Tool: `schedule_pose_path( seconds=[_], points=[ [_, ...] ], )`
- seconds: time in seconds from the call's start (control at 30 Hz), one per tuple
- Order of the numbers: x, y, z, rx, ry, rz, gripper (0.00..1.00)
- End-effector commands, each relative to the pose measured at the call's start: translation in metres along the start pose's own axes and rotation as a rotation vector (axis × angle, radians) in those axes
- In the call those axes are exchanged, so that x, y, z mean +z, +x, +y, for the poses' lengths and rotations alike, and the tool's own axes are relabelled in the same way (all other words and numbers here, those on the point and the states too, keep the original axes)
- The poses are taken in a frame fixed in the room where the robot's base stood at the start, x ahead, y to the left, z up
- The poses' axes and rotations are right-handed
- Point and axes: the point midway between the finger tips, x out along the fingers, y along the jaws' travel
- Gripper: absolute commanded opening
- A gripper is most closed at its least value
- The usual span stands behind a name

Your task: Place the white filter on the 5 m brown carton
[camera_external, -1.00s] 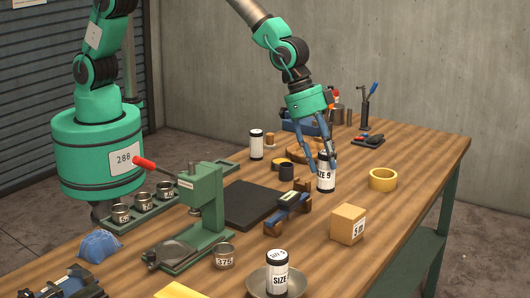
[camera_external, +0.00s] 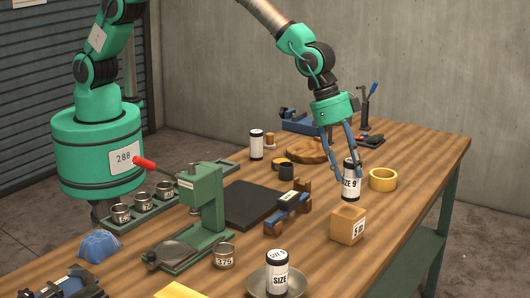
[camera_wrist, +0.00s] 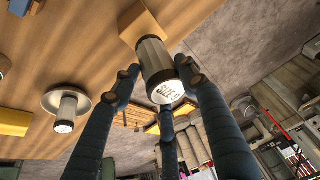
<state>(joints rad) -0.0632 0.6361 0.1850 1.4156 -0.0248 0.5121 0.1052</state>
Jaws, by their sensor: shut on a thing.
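My gripper (camera_external: 348,168) is shut on a white filter canister (camera_external: 351,186) with dark ends and a "SIZE 9" label. The canister is upright, behind the carton. In the wrist view the fingers surround the canister (camera_wrist: 158,68), its "SIZE 9" end towards the camera. The brown carton (camera_external: 346,226) stands on the table in front of the canister, with a white label too small to read surely. The carton also shows in the wrist view (camera_wrist: 143,20), beyond the canister. A gap between canister and carton cannot be judged.
A yellow tape ring (camera_external: 382,180) lies right of the canister. A similar canister (camera_external: 277,278) stands in a metal dish (camera_external: 257,285) at the front; another white one (camera_external: 256,148) stands further back. A green press (camera_external: 206,205) and a dark stand (camera_external: 297,198) are to the left.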

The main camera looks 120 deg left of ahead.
Motion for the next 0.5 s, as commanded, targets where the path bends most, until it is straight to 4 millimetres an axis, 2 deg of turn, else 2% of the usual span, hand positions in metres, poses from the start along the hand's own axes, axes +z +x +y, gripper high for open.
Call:
schedule_pose_path(
  seconds=[0.33, 0.5],
  points=[
    [0.011, 0.026, 0.001, 0.0, 0.0, -0.001, 0.1],
    [0.013, 0.032, 0.001, 0.0, 0.0, 0.001, 0.1]
  ],
)
